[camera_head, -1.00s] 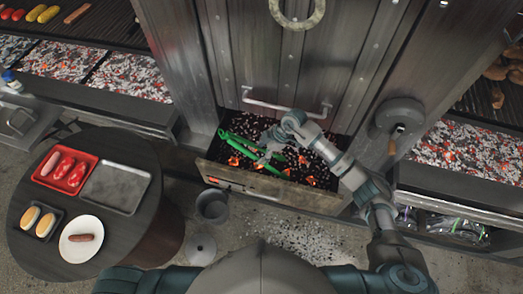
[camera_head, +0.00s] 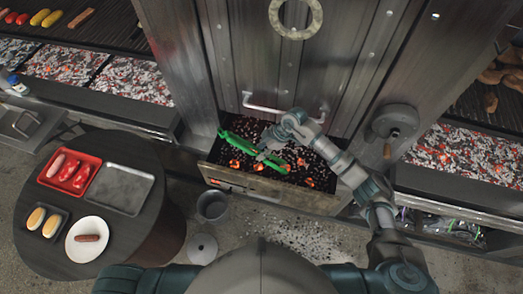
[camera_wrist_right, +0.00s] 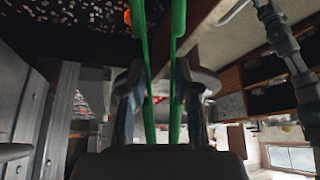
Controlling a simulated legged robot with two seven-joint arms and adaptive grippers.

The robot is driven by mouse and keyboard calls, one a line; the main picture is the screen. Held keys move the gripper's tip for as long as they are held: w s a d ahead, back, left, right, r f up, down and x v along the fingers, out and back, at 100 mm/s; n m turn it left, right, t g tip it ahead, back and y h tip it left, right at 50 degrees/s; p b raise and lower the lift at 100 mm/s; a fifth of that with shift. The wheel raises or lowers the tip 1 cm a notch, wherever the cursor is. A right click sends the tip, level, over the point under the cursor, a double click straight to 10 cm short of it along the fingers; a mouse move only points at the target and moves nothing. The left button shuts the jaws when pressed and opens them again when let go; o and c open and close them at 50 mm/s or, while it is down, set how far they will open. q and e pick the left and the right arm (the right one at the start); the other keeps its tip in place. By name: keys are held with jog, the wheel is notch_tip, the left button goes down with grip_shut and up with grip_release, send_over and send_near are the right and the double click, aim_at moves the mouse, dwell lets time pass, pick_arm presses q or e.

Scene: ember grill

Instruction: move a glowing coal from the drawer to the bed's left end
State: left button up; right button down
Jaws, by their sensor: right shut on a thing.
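My right gripper (camera_head: 264,153) is over the open drawer (camera_head: 213,172) and shut on the green tongs (camera_head: 240,142). In the right wrist view the two green tong arms (camera_wrist_right: 177,45) run up between the fingers (camera_wrist_right: 157,105), with a gap between them. Glowing orange coals lie among dark coals in the drawer, one at the left (camera_head: 235,164) and one at the right (camera_head: 309,182). A glowing spot also shows beside the tongs in the right wrist view (camera_wrist_right: 127,16). I cannot tell whether the tongs grip a coal. My left gripper is out of view.
Ash-covered coal beds lie at the left (camera_head: 55,58) and right (camera_head: 470,150). A round table (camera_head: 110,250) with trays and a plate (camera_head: 88,238) stands at left. A bucket (camera_head: 212,206) is before the drawer.

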jog(key=shift+r+p, duration=0.35)
jog(key=shift+r, duration=0.3)
notch_tip(320, 180, up, 11)
jog(key=p, duration=0.2)
dwell(0.3)
